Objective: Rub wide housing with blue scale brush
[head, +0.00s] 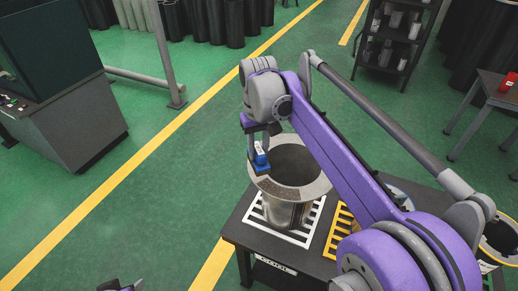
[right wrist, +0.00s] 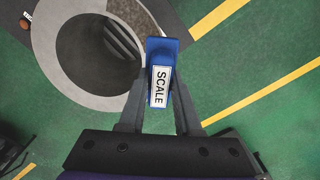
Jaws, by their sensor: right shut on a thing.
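The wide housing is a grey metal cylinder with a broad flange (head: 312,190) and a dark open bore, standing upright on a black table. Its flange (right wrist: 50,62) fills the upper left of the right wrist view. My right gripper (head: 257,153) is shut on the blue scale brush (head: 261,158), at the flange's left side. The brush, with its white SCALE label (right wrist: 159,87), sits between the fingers in the right wrist view. I cannot tell whether its underside touches the flange. Only a small part of my left arm's end (head: 121,286) shows at the bottom edge; its jaws are unclear.
The black table (head: 238,228) has white stripes under the housing and yellow stripes (head: 338,232) beside it. My right arm hides part of the tabletop. Another flanged cylinder (head: 500,236) stands at the right. Green floor to the left is clear; a grey machine (head: 70,125) stands beyond.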

